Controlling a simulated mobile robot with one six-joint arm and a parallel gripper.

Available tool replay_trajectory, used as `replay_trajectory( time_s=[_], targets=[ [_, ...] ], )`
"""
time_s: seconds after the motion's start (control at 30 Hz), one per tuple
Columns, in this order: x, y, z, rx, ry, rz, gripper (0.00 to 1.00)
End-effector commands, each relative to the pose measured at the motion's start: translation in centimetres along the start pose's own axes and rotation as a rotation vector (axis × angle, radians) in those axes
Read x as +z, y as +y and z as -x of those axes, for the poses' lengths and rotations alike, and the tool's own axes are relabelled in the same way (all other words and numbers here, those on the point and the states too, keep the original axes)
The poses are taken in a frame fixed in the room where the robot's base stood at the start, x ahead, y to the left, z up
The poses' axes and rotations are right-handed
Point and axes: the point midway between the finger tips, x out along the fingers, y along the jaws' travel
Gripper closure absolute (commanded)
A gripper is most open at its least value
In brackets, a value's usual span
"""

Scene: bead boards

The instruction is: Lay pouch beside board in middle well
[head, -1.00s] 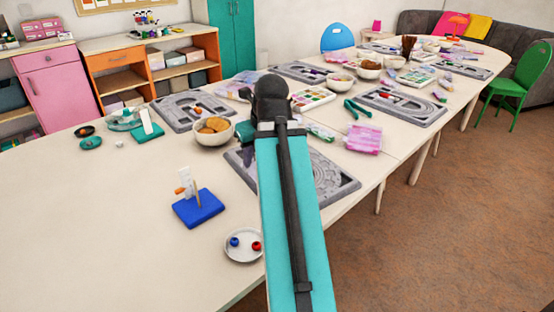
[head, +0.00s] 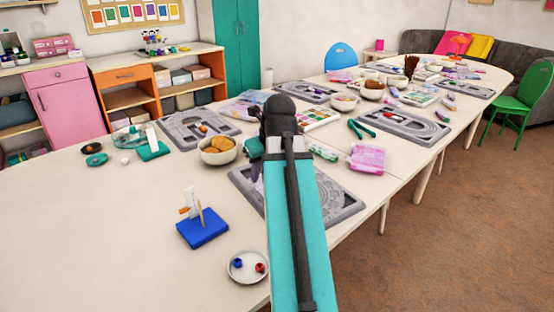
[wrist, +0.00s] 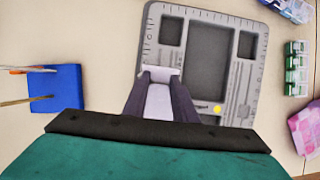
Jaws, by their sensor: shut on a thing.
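The grey bead board (wrist: 230,90) fills the upper middle of the wrist view, with a large middle well (wrist: 208,55) and small wells on either side. In the head view, my arm hides much of this board (head: 345,208). My gripper (wrist: 163,82) is shut on a pale lavender-white thing (wrist: 160,100) at the board's lower left; whether it is a pouch I cannot tell. Its height above the board is unclear. The middle well looks empty. A pink patterned pouch (head: 367,158) lies on the table right of the board; it also shows at the wrist view's right edge (wrist: 306,128).
A blue stand (head: 203,230) with upright pieces and a white dish (head: 247,266) of beads are left of my arm. A bowl (head: 218,151) stands behind. Green packets (wrist: 295,70) lie right of the board. The table's front left is clear.

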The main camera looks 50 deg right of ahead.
Motion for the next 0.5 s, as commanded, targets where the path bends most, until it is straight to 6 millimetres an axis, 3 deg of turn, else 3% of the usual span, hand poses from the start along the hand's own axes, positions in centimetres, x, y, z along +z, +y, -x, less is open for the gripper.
replay_trajectory(
  time_s=[0.5],
  targets=[
    [0.95, -0.61, 0.01, 0.002, 0.0, 0.001, 0.95]
  ],
)
